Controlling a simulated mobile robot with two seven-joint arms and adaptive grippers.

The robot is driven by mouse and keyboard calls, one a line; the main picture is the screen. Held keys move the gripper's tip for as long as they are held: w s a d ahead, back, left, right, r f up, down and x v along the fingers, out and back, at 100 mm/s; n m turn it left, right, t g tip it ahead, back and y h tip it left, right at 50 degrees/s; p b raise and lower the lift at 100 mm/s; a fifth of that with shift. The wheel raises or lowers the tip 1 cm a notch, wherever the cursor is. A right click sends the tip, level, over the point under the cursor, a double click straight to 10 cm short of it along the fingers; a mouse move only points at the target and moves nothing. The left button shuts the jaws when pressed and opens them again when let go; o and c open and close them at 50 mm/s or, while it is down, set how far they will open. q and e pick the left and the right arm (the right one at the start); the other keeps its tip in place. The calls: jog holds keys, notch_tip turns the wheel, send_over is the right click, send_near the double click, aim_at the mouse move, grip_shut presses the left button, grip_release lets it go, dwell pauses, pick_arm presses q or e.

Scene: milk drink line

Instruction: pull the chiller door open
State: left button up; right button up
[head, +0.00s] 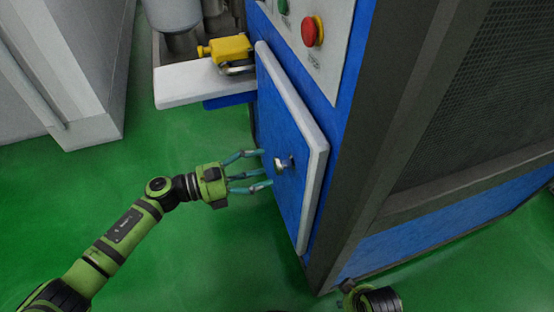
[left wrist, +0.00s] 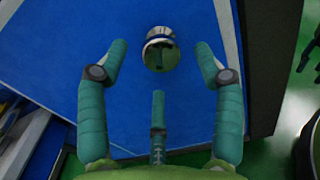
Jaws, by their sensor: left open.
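The chiller door (head: 285,115) is a blue panel with a pale grey edge on the front of the blue machine. I cannot tell whether it is fully closed or slightly ajar. A round metal knob (head: 284,163) sticks out from it. My left gripper (head: 261,170) is open, with its teal fingers pointing at the knob from the left. In the left wrist view, the shiny knob (left wrist: 160,49) sits between the two upper fingertips, with the third finger below it. I see a gap on each side of the knob, and no finger grips it.
Above the door are a red button (head: 312,31) and a green button (head: 282,6). A white ledge (head: 190,84) with a yellow device (head: 229,48) juts out left of the door. A grey cabinet (head: 75,75) stands far left. Green floor (head: 200,265) lies open before the door.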

aim_at(275, 165)
pick_arm(q)
jog(key=x, duration=0.5)
jog(key=shift+w, duration=0.1)
grip_shut()
